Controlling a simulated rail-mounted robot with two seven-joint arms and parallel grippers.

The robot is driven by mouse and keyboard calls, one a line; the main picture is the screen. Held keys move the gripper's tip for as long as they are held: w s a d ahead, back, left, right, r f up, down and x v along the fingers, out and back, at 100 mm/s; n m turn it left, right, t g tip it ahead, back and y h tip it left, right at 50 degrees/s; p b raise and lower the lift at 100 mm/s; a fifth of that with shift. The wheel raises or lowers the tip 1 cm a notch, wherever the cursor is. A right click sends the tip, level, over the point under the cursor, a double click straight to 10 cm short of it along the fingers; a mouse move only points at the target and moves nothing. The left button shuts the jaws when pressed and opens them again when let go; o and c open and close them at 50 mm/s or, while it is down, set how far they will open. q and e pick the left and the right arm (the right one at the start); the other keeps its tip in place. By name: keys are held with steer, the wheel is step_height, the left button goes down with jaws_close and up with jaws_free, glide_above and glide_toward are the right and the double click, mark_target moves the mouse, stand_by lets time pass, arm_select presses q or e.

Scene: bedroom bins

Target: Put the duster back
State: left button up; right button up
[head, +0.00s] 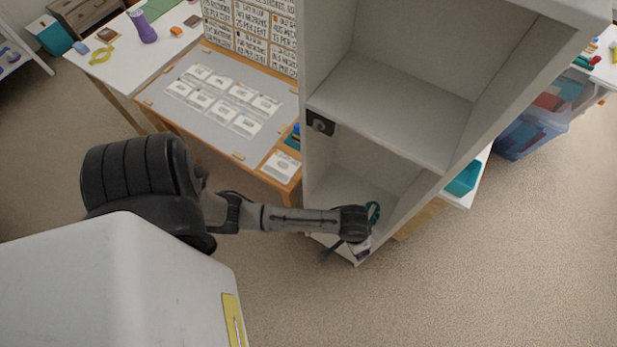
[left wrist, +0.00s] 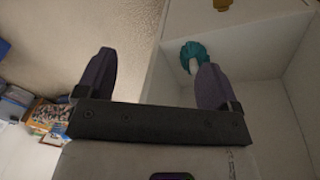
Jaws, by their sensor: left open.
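The duster shows as a teal fluffy head with a short pale part in the left wrist view (left wrist: 194,50), against the white inner wall of the cabinet. In the head view a teal piece of the duster (head: 374,212) shows just beyond my left wrist, by the lower compartment of the white cabinet (head: 385,110). My left gripper (left wrist: 156,66) is open, and its right finger is just below the teal head in the picture. I cannot tell whether they touch. In the head view the left gripper (head: 343,250) is at the cabinet's lower front, largely hidden by the wrist. My right gripper is out of view.
A desk with a grey board of cards (head: 215,95) stands left of the cabinet. A white table (head: 120,55) holds a purple bottle (head: 142,27). A clear blue bin (head: 535,120) stands at the right. The carpet (head: 480,280) in front is clear.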

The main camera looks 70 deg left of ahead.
arm_select(q)
steer(key=s+a+r+m+t+y, duration=0.1)
steer(key=s+a+r+m+t, duration=0.1)
steer(key=s+r, duration=1)
steer(key=shift+s+a+r+m, duration=0.15)
steer(key=shift+s+a+m, duration=0.15)
steer(key=shift+s+m, duration=0.5)
